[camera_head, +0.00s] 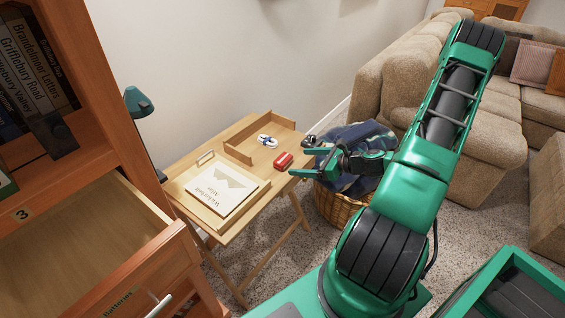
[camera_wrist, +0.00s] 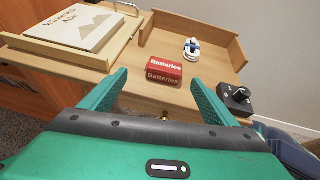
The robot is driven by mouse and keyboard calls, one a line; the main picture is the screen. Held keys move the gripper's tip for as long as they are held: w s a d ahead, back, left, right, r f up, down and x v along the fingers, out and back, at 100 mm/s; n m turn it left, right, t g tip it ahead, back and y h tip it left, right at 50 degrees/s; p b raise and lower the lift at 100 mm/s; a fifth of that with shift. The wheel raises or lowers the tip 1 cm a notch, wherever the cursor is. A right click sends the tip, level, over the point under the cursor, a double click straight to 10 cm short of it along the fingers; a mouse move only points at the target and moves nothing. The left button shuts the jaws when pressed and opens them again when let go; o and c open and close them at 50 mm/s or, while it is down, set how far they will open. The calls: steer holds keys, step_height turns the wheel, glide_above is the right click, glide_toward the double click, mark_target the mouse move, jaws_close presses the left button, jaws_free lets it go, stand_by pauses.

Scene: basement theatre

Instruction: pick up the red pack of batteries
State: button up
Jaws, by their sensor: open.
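The red pack of batteries (camera_head: 283,161) lies on the small wooden folding table (camera_head: 250,196), near its front right edge. In the wrist view the pack (camera_wrist: 164,68) shows its "Batteries" label, ahead of my gripper and between the lines of its two fingers. My gripper (camera_head: 299,156) is beside the table's right edge, close to the pack. In the wrist view my gripper (camera_wrist: 159,82) has its green fingers spread wide with nothing between them. The pack seems apart from both fingers.
A book (camera_head: 222,190) lies in a tray at the table's left. A blue-and-white item (camera_head: 267,141) is behind the pack. A black device with a knob (camera_wrist: 236,98) is near the right finger. A wicker basket (camera_head: 336,208) stands right of the table; an open drawer (camera_head: 95,250) is left.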

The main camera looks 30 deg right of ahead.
mark_target(288, 160)
steer(key=shift+m+t, duration=0.4)
steer(key=shift+m, duration=0.3)
steer(key=x, duration=0.2)
steer(key=d+x, duration=0.1)
steer(key=x, duration=0.2)
steer(key=shift+w+f, duration=0.35)
steer(key=shift+w, duration=0.05)
steer(key=shift+x, duration=2.6)
steer(key=shift+s+a+f, duration=0.1)
steer(key=shift+f, duration=0.05)
steer(key=c, duration=1.3)
